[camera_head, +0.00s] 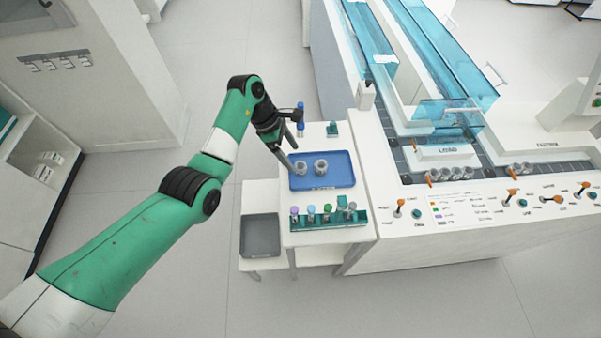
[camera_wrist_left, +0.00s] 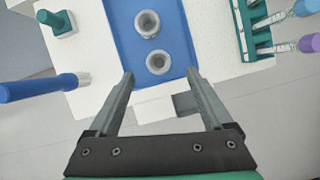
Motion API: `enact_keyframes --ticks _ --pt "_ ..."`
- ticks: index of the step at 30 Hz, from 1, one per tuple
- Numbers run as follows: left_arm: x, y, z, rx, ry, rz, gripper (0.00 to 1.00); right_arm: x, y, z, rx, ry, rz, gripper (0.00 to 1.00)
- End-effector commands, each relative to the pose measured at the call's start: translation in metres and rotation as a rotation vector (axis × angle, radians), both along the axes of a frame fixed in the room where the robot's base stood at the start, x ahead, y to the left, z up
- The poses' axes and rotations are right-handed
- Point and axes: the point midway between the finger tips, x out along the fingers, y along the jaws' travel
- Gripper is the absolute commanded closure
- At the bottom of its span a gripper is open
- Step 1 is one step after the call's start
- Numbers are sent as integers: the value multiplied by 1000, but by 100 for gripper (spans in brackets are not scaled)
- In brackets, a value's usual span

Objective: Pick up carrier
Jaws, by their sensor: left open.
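Two small grey ring-shaped carriers stand on the blue tray (camera_head: 338,181). In the head view one carrier (camera_head: 320,166) is at the right and the other carrier (camera_head: 301,168) is at the left, close to my gripper. In the left wrist view the nearer carrier (camera_wrist_left: 158,62) lies just beyond the fingertips, roughly centred between them, and the farther carrier (camera_wrist_left: 148,23) is behind it. My left gripper (camera_head: 294,156) is open and empty over the tray's left part; its spread fingers also show in the wrist view (camera_wrist_left: 160,74). My right gripper is not seen.
A green rack (camera_head: 328,223) with several capped tubes stands in front of the tray. A blue upright cylinder (camera_head: 301,127) and a small green block (camera_head: 332,129) are behind it. A grey bin (camera_head: 260,236) sits lower left. The white track machine (camera_head: 440,200), with more carriers, is at the right.

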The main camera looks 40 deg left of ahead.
Motion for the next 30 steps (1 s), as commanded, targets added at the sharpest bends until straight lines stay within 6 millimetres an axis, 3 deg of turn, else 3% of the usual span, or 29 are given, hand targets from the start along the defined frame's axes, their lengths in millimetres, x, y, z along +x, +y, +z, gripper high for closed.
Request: enact_keyframes --ticks 2,9,17,26,30 --pt "3 -4 -15 0 0 -1 16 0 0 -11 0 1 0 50" --pt "6 -7 -23 0 0 -1 16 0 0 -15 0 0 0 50" --pt "16 -19 -64 0 1 -1 16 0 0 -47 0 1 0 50" --pt "18 -21 -66 1 -2 0 16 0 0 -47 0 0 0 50" --pt "18 -21 -66 1 -1 -1 41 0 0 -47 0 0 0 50"
